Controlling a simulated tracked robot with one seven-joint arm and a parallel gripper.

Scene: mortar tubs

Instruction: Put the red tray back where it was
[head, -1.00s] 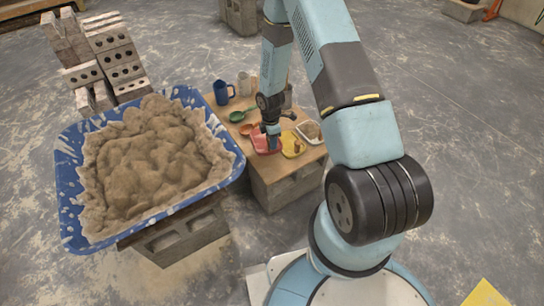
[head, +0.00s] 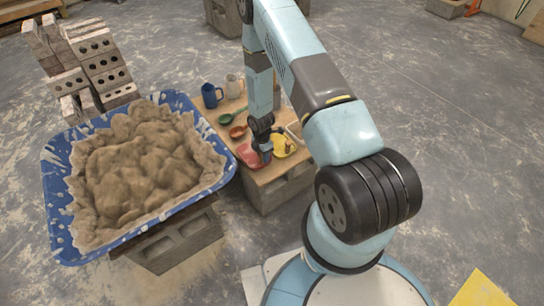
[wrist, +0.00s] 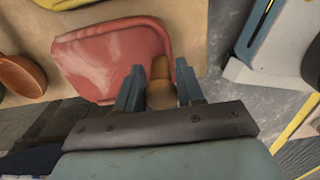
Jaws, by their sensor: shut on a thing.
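The red tray (head: 249,156) is at the front edge of the small wooden table, left of the yellow tray. In the wrist view the red tray (wrist: 105,60) shows its shallow inside, and its near edge reaches past the table's edge. My gripper (head: 265,158) is at the tray's right end. In the wrist view its fingers (wrist: 158,88) are shut on the tray there, with a brown, rounded piece between them. I cannot tell whether that piece belongs to the tray. The fingers partly hide that corner.
The yellow tray (head: 283,147) holds a small brown thing; a white tray (head: 294,132) is behind. A red-brown spoon (head: 238,132), a green spoon (head: 227,119) and a blue mug (head: 211,96) share the table (head: 270,174). A blue tub (head: 55,215) of mortar stands left.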

